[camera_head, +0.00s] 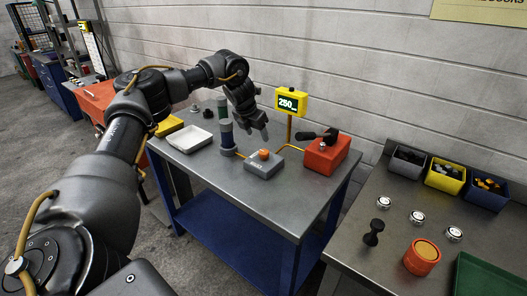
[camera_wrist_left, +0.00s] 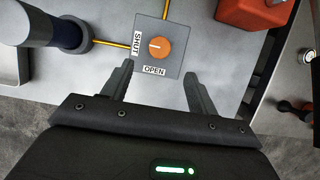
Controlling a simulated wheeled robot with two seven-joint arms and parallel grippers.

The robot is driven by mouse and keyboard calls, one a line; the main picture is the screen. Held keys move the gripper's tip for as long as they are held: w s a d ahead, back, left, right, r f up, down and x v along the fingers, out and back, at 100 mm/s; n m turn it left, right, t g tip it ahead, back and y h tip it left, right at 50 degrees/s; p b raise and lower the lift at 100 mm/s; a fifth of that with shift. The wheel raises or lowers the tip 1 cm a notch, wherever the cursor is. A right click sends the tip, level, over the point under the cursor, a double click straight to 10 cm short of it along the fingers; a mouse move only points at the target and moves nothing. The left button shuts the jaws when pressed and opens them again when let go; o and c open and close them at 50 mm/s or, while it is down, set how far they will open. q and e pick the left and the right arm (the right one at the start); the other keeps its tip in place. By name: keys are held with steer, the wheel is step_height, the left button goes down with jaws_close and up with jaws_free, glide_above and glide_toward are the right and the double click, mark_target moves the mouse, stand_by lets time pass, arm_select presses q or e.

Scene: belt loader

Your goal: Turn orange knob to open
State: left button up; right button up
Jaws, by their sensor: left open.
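The orange knob (camera_head: 264,154) sits on top of a small grey box (camera_head: 262,168) on the metal table. In the left wrist view the knob (camera_wrist_left: 160,48) is near the top centre. A white SHUT label (camera_wrist_left: 137,44) lies to its left and a white OPEN label (camera_wrist_left: 154,70) below it. The knob's white mark points left, toward SHUT. My left gripper (camera_head: 255,130) is open and empty, above and just behind the box in the head view. In the wrist view its two fingertips (camera_wrist_left: 157,68) are spread to either side below the knob, apart from it. My right gripper is out of view.
A grey-blue cylinder (camera_head: 226,130) stands left of the box, joined by a yellow line. A red block with a black handle (camera_head: 326,155) stands right. A yellow display reading 250 (camera_head: 291,102) stands behind. A white tray (camera_head: 188,139) lies left. The table front is clear.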

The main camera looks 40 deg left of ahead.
mark_target(264, 152)
arm_select(q)
steer(key=p+x, duration=0.2)
steer(key=x, duration=0.6)
steer(key=shift+w+f, duration=0.1)
steer(key=shift+f, duration=0.2)
steer(key=shift+x, duration=0.85)
steer(key=shift+r, duration=0.1)
steer(key=c, duration=1)
